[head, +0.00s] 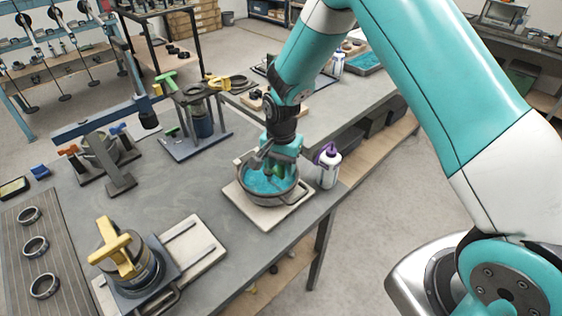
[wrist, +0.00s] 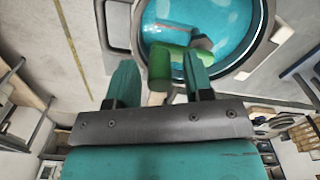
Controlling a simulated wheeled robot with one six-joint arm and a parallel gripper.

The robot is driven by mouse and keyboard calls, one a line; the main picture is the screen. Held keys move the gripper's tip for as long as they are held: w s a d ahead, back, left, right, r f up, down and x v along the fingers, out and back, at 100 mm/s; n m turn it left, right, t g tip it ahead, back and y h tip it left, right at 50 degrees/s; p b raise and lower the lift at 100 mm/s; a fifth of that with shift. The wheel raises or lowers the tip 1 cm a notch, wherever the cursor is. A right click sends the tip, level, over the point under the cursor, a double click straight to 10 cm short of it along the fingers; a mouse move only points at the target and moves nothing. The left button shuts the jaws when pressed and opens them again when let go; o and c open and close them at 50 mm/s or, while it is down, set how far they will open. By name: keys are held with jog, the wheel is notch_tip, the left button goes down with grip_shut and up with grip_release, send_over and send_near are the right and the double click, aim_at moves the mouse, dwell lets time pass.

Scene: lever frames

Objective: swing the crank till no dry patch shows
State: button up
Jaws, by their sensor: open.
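A round grey pan (head: 251,199) with a glossy teal-blue inside stands on a pale board near the table's right edge. Its rim and teal inside (wrist: 228,22) also fill the top of the wrist view. The crank's green handle (wrist: 160,68) shows there over the pan, and a bit of green (head: 279,171) shows in the head view. My gripper (head: 283,152) is above the pan. In the wrist view my gripper (wrist: 160,77) is open, with the green handle between and just beyond its fingertips. Contact cannot be told. Pale streaks in the pan may be reflections or dry patches.
A white bottle with a purple cap (head: 328,166) stands close right of the pan. A yellow-handled device (head: 122,254) is at the front left. A stand with green and yellow handles (head: 199,120) is behind. Bare tabletop lies left of the pan.

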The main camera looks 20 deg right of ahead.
jog(key=shift+f, duration=0.25)
grip_shut()
